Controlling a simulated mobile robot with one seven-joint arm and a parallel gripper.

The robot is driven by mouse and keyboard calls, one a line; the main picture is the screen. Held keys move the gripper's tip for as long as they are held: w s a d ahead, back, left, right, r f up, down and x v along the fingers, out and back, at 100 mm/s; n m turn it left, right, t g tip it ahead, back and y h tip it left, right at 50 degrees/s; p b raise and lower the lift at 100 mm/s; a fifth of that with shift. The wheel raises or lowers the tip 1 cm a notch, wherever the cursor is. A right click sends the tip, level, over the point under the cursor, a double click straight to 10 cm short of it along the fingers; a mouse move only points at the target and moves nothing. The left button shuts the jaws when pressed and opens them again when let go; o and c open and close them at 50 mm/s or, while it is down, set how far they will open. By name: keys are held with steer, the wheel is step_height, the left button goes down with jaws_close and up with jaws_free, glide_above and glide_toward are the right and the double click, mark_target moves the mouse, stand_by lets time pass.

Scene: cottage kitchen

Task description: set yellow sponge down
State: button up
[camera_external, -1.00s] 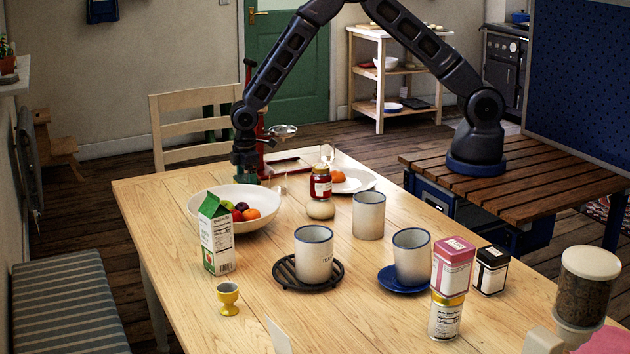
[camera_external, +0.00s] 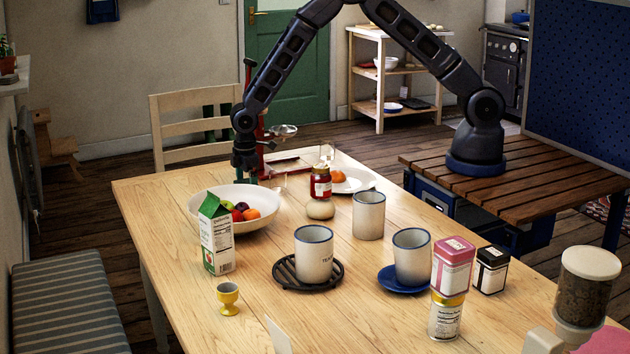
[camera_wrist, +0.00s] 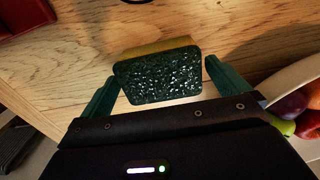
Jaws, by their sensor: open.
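The yellow sponge (camera_wrist: 158,76) shows in the wrist view with its dark green scouring side towards the camera and a yellow edge above it. It sits between the two green fingers of my gripper (camera_wrist: 159,88), with a gap showing on each side. The wooden table (camera_wrist: 85,65) is beneath it. Whether the sponge touches the table is hard to tell. In the external view my gripper (camera_external: 247,172) is low at the table's far edge, behind the fruit bowl; the sponge cannot be made out there.
The white fruit bowl (camera_external: 202,212) stands close in front of my gripper; its rim also shows at right in the wrist view (camera_wrist: 290,82). A red stand (camera_external: 261,140) is just behind. A jam jar (camera_external: 320,184) and white plate (camera_external: 358,184) are to the right.

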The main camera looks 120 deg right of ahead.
step_height(320, 180, up, 11)
steer(key=s+a+r+t, duration=0.1)
steer(key=s+a+r, duration=0.45)
steer(key=r, duration=0.25)
steer(key=s+a+r+h, duration=0.1)
steer(key=s+a+r, duration=0.45)
steer(key=r, duration=0.35)
steer(key=s+a+r+t, duration=0.1)
steer(key=s+a+r, duration=0.3)
steer(key=a+r, duration=0.3)
steer(key=s+a+r+t, duration=0.1)
steer(key=s+a+r, duration=0.2)
steer(key=s, duration=1.1)
steer(key=s+a+r+t+y, duration=0.1)
steer(key=s+a+r, duration=0.2)
steer(key=s+a, duration=0.4)
steer(key=s, duration=0.7)
steer(key=shift+r+t, duration=0.3)
